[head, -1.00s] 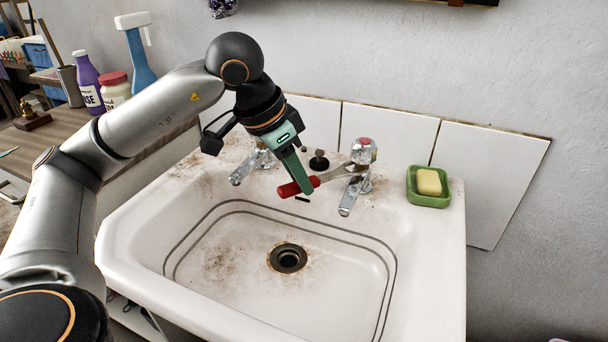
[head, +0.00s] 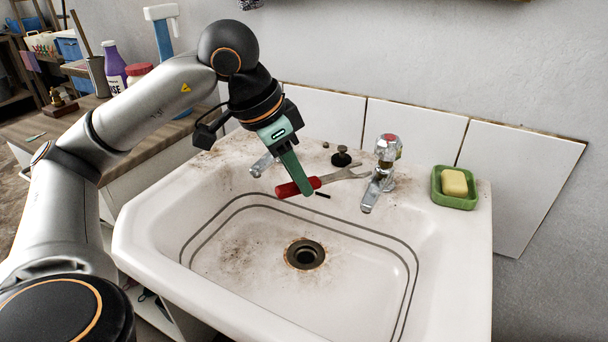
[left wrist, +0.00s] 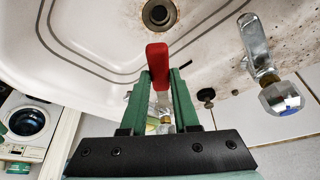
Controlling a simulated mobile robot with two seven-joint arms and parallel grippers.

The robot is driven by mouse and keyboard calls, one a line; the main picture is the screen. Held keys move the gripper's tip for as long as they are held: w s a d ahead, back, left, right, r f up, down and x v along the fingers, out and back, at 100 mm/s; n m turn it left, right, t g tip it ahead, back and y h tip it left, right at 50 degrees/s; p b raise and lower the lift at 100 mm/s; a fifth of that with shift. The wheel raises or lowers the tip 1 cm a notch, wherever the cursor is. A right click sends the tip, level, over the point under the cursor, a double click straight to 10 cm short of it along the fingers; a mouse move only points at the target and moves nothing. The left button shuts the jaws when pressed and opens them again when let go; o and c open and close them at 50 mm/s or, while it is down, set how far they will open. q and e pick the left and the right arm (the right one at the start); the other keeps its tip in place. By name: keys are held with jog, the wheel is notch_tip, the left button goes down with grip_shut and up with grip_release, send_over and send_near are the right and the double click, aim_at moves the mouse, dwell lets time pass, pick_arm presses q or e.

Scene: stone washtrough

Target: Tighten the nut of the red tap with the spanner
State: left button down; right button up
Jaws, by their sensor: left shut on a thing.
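The spanner has a red handle (head: 298,187) and a grey open-ended head (head: 347,174). My left gripper (head: 306,190) is shut on the handle above the back of the basin; the handle also shows between the fingers in the left wrist view (left wrist: 157,57). The red tap (head: 388,152) is chrome with a red mark on its knob. It stands right of the spanner, whose head points at its base with a small gap showing. The tap's nut is too small to make out. My right gripper is not in view.
A second chrome tap (head: 262,165) is partly hidden behind my gripper; its blue cap shows in the left wrist view (left wrist: 284,97). A black plug (head: 341,158) stands between the taps. A green soap dish (head: 454,202) is at the right. The basin (head: 250,250) is empty.

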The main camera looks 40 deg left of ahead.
pick_arm(q)
jog(key=shift+s+r+p, duration=0.15)
jog(key=shift+r+p, duration=2.5)
jog(key=shift+r, duration=0.45)
jog(key=shift+f, duration=0.1)
